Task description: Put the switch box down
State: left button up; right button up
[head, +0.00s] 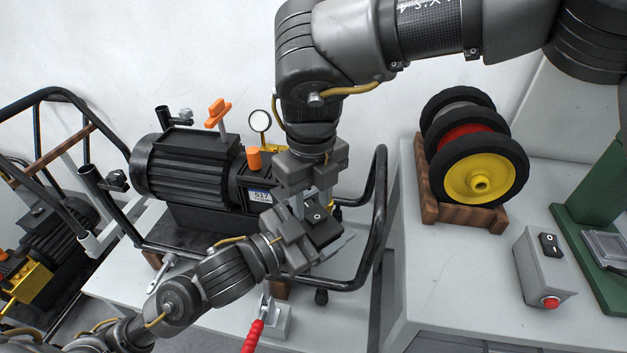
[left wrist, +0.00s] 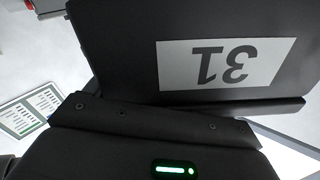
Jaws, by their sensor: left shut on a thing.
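The switch box, a dark box with a black rocker switch (head: 317,217), is held in the air in the middle of the head view. My left gripper (head: 305,243), coming in from the lower left, is shut on it. In the left wrist view, a dark face with an upside-down "31" label (left wrist: 222,65) fills the top. My right gripper (head: 310,198) reaches down from above, its light fingers apart at the box's far edge. Whether they touch or grip the box is hidden.
A black motor (head: 190,165) on a cart stands behind at left. A black tubular handle (head: 378,220) rises close right of the grippers. The right bench (head: 425,285) holds coloured wheels (head: 478,175) and a grey control box (head: 540,285); its front-left top is clear. A red-handled clamp (head: 254,335) is below.

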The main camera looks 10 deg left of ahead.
jog(key=shift+f, duration=0.3)
jog(key=c, duration=0.8)
pick_arm(q)
jog(key=o, duration=1.5)
jog(key=shift+c, duration=0.2)
pick_arm(e)
grip_shut()
